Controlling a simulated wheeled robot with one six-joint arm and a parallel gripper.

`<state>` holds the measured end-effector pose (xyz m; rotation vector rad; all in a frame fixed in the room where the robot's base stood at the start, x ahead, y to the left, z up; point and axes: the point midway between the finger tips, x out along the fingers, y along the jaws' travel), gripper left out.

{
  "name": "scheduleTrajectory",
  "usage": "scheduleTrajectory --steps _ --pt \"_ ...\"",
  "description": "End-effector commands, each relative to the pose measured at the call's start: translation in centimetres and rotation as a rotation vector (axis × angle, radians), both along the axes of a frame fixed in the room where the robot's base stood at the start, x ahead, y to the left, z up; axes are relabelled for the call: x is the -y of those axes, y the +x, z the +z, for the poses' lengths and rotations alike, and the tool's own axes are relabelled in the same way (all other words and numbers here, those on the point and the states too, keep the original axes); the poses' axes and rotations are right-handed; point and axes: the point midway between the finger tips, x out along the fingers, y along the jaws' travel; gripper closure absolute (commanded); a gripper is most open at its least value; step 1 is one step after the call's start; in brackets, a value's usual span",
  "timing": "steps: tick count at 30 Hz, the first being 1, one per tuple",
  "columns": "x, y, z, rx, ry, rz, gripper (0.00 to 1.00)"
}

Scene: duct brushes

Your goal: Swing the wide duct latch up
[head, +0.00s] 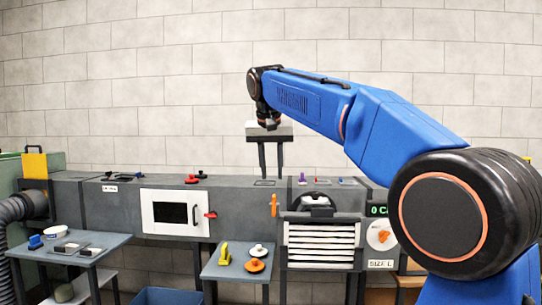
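My gripper (271,165) points down in the air above the grey duct, with its two dark fingers apart and nothing between them. An orange upright latch (274,205) is on the duct front, below my gripper. A red handle (210,215) sticks out sideways at the right edge of a white door with a dark window (170,213). I cannot tell for sure which of the two is the wide duct latch. The grey duct (108,212) runs along the wall. My gripper appears apart from both handles.
Red knobs (196,179) and small parts lie on the duct top. A white slatted unit (320,243) and a panel with an orange dial (382,237) are at right. Two small tables, left (115,243) and middle (218,272), hold parts. A blue bin (168,296) is below.

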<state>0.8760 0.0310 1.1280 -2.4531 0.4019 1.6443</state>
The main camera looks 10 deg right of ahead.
Motion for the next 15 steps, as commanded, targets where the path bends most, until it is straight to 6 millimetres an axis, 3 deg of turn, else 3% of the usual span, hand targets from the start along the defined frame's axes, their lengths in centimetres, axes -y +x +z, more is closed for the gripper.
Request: scheduleTrajectory --steps 7,15 --pt "-0.5 -1.3 3.5 0.002 0.001 0.001 0.72" --pt "-0.7 -1.8 4.6 0.0 0.001 0.0 0.72"
